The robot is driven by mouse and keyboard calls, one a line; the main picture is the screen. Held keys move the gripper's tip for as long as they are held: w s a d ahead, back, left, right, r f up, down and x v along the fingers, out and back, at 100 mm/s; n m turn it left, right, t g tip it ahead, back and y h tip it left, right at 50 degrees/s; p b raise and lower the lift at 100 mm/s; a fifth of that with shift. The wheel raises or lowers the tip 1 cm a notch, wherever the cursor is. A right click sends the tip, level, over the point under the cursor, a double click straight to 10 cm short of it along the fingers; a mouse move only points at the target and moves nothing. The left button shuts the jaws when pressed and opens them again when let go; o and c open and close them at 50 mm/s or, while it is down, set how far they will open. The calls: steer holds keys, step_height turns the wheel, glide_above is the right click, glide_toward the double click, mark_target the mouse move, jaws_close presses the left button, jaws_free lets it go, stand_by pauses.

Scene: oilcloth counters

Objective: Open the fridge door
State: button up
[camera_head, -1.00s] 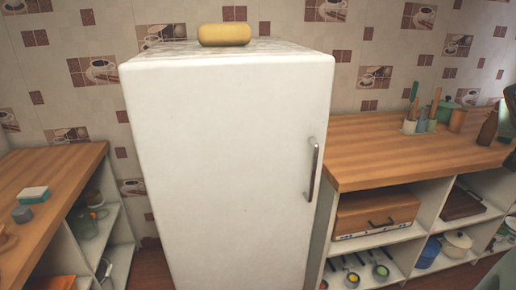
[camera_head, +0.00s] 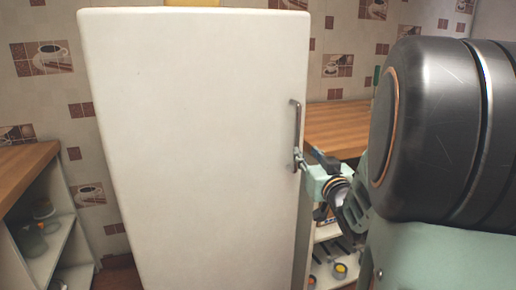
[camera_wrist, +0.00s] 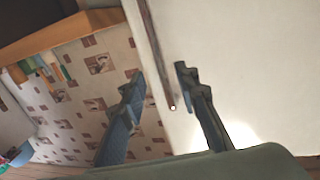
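The white fridge door (camera_head: 190,140) fills the middle of the head view and looks closed. Its metal handle (camera_head: 296,122) is a vertical bar near the door's right edge. My gripper (camera_head: 302,160) is at the lower end of this handle. In the wrist view, my gripper (camera_wrist: 160,74) is open, its two fingers apart. The handle (camera_wrist: 155,48) runs into the gap between them, with the door (camera_wrist: 250,60) to the right. I cannot tell whether either finger touches the handle. My arm hides part of the right side in the head view.
A wooden counter (camera_head: 338,122) with open shelves stands right of the fridge, partly behind my arm. Another counter (camera_head: 22,170) with shelves stands at the left. A yellow object (camera_head: 192,3) is on top of the fridge. The space before the door's left part looks clear.

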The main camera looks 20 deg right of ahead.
mark_target(297, 141)
steer(key=w, duration=0.3)
steer(key=w+d+b, duration=0.1)
steer(key=w, duration=0.2)
steer(key=w+d, duration=0.1)
steer(key=w, duration=0.3)
jaws_close()
